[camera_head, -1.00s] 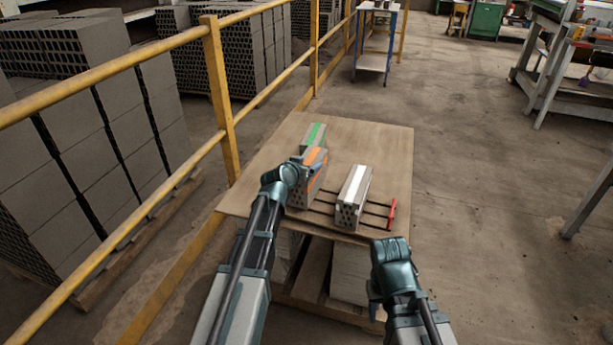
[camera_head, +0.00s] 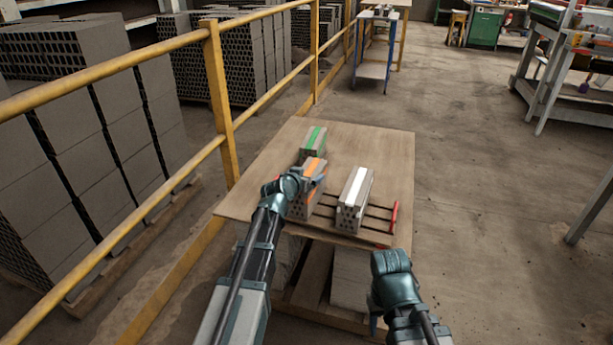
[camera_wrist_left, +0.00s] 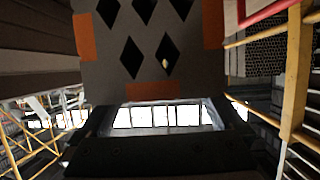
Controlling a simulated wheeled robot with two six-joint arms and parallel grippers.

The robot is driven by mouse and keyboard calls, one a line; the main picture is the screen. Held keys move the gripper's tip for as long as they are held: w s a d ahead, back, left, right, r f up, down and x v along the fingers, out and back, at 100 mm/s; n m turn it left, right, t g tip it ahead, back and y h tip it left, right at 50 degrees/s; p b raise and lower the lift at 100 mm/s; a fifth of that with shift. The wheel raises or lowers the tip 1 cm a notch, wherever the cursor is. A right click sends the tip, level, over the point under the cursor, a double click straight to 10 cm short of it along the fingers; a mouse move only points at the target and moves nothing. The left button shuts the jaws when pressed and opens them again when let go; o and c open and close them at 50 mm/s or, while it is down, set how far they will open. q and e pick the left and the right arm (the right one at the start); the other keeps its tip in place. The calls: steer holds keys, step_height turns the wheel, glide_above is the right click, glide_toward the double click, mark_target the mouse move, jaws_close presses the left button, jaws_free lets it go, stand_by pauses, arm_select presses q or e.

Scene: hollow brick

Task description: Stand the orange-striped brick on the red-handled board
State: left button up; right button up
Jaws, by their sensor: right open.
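The orange-striped brick (camera_head: 313,167) is grey and hollow, at the left end of the red-handled board. My left gripper (camera_head: 306,182) is shut on it. In the left wrist view, the brick's face (camera_wrist_left: 150,45) with diamond holes and orange patches fills the top middle. I cannot tell whether the brick touches what is below it. The red-handled board (camera_head: 379,228) shows as dark bars with a red handle at the right; its left part is hidden by the brick. My right gripper (camera_head: 376,322) is open and empty, in front of the table's near right corner.
A white-striped brick (camera_head: 355,198) stands on the board, right of the orange-striped one. A green-striped brick (camera_head: 313,142) sits behind on the wooden table (camera_head: 378,145). The table's back right is clear. A yellow railing (camera_head: 223,110) runs along the left.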

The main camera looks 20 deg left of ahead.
arm_select(q)
steer(key=shift+r, duration=0.3)
steer(key=p+v, duration=0.4)
steer(key=v, duration=0.8)
steer(key=shift+f+p, duration=0.15)
steer(key=shift+p, duration=0.25)
